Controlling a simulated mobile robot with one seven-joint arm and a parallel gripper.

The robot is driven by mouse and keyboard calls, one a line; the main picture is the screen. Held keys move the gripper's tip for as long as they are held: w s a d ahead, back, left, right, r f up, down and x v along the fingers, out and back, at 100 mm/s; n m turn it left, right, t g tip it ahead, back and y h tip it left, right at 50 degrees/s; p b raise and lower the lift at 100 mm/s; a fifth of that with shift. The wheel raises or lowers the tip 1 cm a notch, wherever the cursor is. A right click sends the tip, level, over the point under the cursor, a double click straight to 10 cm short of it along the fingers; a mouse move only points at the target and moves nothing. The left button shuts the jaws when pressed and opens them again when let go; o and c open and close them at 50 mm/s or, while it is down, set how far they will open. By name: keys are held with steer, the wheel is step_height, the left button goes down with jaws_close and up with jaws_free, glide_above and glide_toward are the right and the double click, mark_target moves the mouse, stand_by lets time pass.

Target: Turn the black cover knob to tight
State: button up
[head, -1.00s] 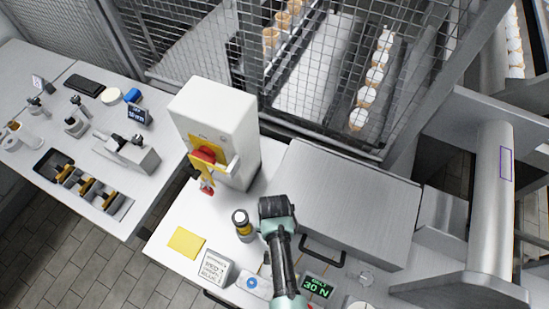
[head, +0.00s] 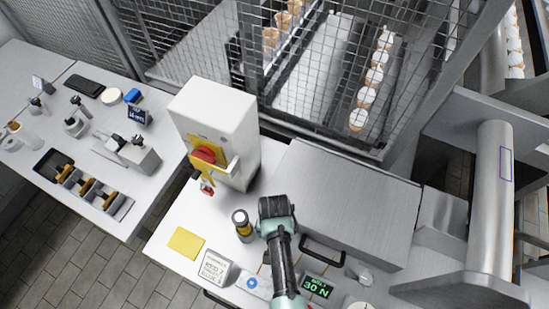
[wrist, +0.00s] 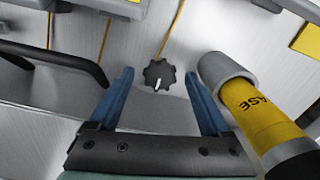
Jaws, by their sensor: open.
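The black cover knob (wrist: 158,75) shows in the wrist view, small and lobed, with a white mark toward the lower side of the picture. It sits on a light metal surface. My gripper (wrist: 159,87) is open, its two blue fingers apart. In the picture the knob lies between the fingertips, and I see no finger touching it. How far the fingertips are above it is hard to tell. In the head view my gripper (head: 276,208) is over the white bench and its fingertips are hidden. I cannot make out the knob there.
A yellow grease tube (wrist: 252,108) with a grey cap stands close to the right finger; the head view shows it too (head: 243,226). A black bar handle (wrist: 62,55) is at the left. A white switch box (head: 222,125) and a metal cover (head: 345,200) flank the arm.

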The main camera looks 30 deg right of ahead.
step_height(320, 180, up, 13)
stand_by(0.6)
stand_by(0.4)
